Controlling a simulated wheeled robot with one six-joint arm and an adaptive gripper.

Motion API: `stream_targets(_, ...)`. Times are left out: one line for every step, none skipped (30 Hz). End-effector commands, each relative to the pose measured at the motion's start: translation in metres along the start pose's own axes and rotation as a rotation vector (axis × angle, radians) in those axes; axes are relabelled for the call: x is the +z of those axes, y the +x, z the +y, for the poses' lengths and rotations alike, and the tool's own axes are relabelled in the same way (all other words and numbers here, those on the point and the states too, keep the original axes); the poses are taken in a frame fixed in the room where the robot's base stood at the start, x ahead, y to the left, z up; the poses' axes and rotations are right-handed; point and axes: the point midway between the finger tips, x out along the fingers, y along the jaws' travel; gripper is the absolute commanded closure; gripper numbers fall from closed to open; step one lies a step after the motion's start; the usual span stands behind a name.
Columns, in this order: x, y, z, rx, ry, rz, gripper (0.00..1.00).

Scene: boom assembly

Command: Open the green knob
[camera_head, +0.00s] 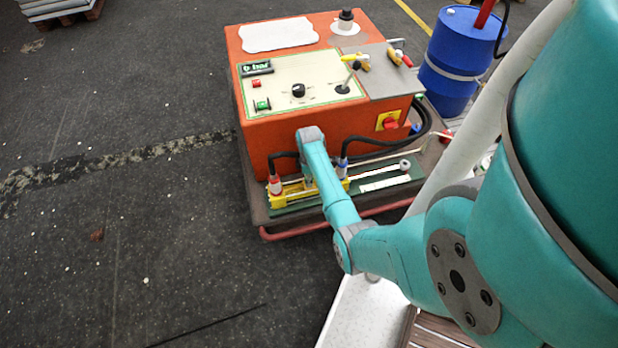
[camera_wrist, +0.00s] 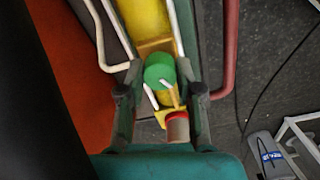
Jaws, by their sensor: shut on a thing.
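The green knob (camera_wrist: 159,70) shows in the wrist view as a round cap beside the yellow cylinder. My gripper (camera_wrist: 160,76) has one finger on each side of the knob and is shut on it. A white mark and a small tan piece lie just below the knob, over yellow metal. In the head view, my wrist hides the knob and my fingers at the front of the orange machine (camera_head: 286,139).
The yellow cylinder assembly (camera_head: 294,190) lies on the machine's front ledge, with black hoses at both ends. White rods and a red rail (camera_wrist: 230,45) run close beside my fingers. A blue barrel (camera_head: 452,55) stands right of the machine. The floor at left is mostly clear.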

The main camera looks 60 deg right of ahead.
Motion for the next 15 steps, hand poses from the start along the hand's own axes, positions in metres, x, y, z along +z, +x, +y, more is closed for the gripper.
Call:
stream_targets(0.0, 0.0003, -0.0002, 0.0, -0.026, 0.0, 1.0)
stream_targets(0.0, 0.0003, -0.0002, 0.0, -0.043, 0.0, 1.0)
stream_targets(0.0, 0.0003, -0.0002, 0.0, -0.063, 0.0, 1.0)
stream_targets(0.0, 0.0003, -0.0002, 0.0, -0.077, 0.0, 1.0)
stream_targets(0.0, 0.0003, -0.0002, 0.0, -0.089, 0.0, 1.0)
stream_targets(0.0, 0.0003, -0.0002, 0.0, -0.105, 0.0, 1.0)
stream_targets(0.0, 0.0003, -0.0002, 0.0, -0.115, 0.0, 1.0)
stream_targets(0.0, 0.0004, -0.0002, 0.0, -0.124, 0.0, 1.0)
stream_targets(0.0, 0.0004, -0.0002, 0.0, -0.135, 0.0, 1.0)
stream_targets(0.0, 0.0004, -0.0002, 0.0, -0.141, 0.0, 1.0)
stream_targets(0.0, 0.0004, -0.0002, 0.0, -0.147, 0.0, 1.0)
stream_targets(0.0, 0.0004, -0.0002, 0.0, -0.153, 0.0, 1.0)
stream_targets(0.0, 0.0004, -0.0002, 0.0, -0.157, 0.0, 1.0)
stream_targets(0.0, 0.0004, -0.0002, 0.0, -0.16, 0.0, 1.0)
stream_targets(0.0, 0.0004, -0.0002, 0.0, -0.163, 0.0, 1.0)
